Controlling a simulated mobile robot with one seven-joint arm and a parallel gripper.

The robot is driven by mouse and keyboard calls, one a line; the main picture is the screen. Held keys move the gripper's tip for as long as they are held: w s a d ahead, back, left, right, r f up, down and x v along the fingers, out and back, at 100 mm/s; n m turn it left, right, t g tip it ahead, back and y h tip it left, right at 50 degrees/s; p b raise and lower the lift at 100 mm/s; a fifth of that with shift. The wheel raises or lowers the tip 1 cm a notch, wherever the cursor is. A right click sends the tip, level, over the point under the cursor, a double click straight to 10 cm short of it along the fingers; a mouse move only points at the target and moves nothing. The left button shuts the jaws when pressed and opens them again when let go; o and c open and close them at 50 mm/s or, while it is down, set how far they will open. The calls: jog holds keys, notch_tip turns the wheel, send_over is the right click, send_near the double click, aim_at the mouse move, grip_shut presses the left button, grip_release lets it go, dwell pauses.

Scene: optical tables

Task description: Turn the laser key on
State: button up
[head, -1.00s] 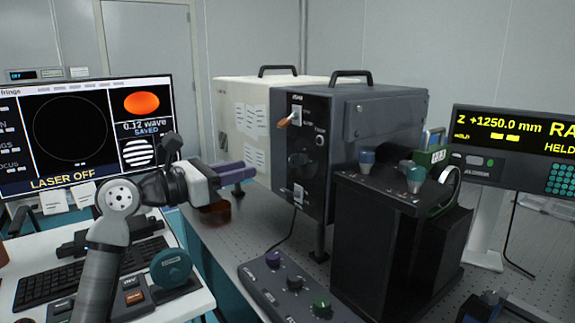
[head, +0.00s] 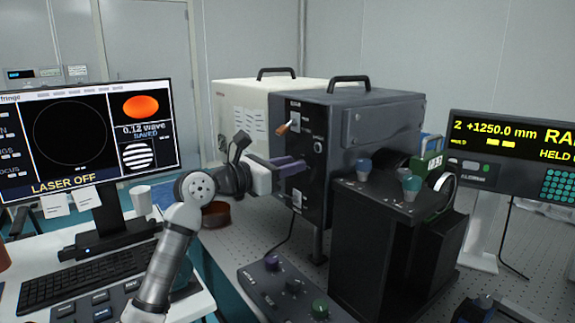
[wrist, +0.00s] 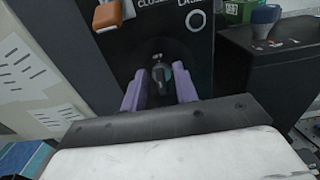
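The laser cabinet's dark front panel (head: 310,215) faces left, toward my arm. In the wrist view, a dark round knob with a key-like grip (wrist: 160,73) sits on the panel. My gripper (wrist: 158,90) is open, with one purple finger on each side of this key and a visible gap between them. I cannot tell whether either finger touches it. In the head view my gripper (head: 292,165) is up close to the panel and its fingers hide the key. The monitor (head: 85,140) reads LASER OFF.
An orange-brown lever (head: 284,127) stands out from the panel above my gripper, also in the wrist view (wrist: 107,16). A black stand with knobs (head: 375,240) is to the right. A control box (head: 285,290) lies in front. A brown round dish (head: 216,214) lies below my gripper.

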grip_shut()
jog(key=shift+f+b, duration=0.1)
jog(key=shift+b, duration=0.3)
jog(key=m+b, duration=0.4)
jog(key=m, duration=0.2)
jog(key=m+b, duration=0.4)
jog(key=m, duration=0.2)
jog(key=m+b, duration=0.4)
jog(key=m, duration=0.2)
jog(key=shift+s+d+f, duration=0.25)
jog(key=shift+s+f, duration=0.1)
grip_release()
